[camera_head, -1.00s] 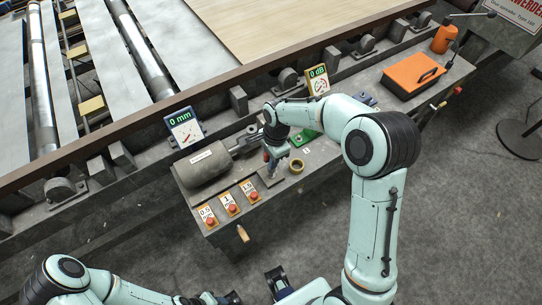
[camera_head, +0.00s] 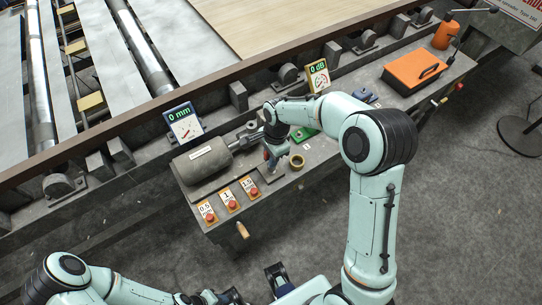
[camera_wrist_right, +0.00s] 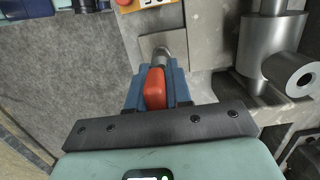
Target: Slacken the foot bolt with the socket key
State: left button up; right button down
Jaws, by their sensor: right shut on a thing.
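My right gripper (camera_head: 270,152) is low over the grey bench, beside the grey motor (camera_head: 205,162). In the wrist view its blue fingers (camera_wrist_right: 156,92) are shut on the orange-red handle of the socket key (camera_wrist_right: 155,88). The key's metal shank points away from the gripper, its end over a flat grey foot plate (camera_wrist_right: 178,48). I cannot make out the foot bolt; the key's end may hide it. My left gripper (camera_head: 222,297) is at the bottom edge, partly cut off, and its opening is unclear.
A tape ring (camera_head: 297,162) lies right of the right gripper. Several red buttons (camera_head: 232,204) line the bench's front left. Gauges reading 0 mm (camera_head: 183,124) and 0 dB (camera_head: 318,76) stand behind. An orange case (camera_head: 414,70) lies at the far right.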

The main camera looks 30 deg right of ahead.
pick_arm(q)
jog(key=shift+s+f+b, duration=0.25)
jog(key=shift+f+b, duration=0.4)
jog(key=shift+f, duration=0.05)
pick_arm(e)
jog(key=shift+f, duration=1.05)
pick_arm(q)
jog(key=shift+r, duration=0.1)
pick_arm(e)
jog(key=n+p, duration=0.1)
jog(key=n, duration=0.3)
jog(key=shift+p, duration=0.3)
jog(key=n+p, duration=0.1)
jog(key=n, duration=0.3)
jog(key=shift+n+g+h, duration=0.3)
jog(key=shift+n+g, duration=0.1)
jog(key=n+p, duration=0.1)
jog(key=n, duration=0.3)
jog(key=shift+s+d+n, duration=0.1)
jog(key=shift+n, duration=0.3)
pick_arm(q)
jog(key=shift+w+r, duration=0.35)
jog(key=shift+r, duration=0.55)
jog(key=shift+w+r, duration=0.35)
jog(key=shift+r, duration=0.55)
pick_arm(e)
jog(key=shift+n+h, duration=0.3)
jog(key=shift+n, duration=0.3)
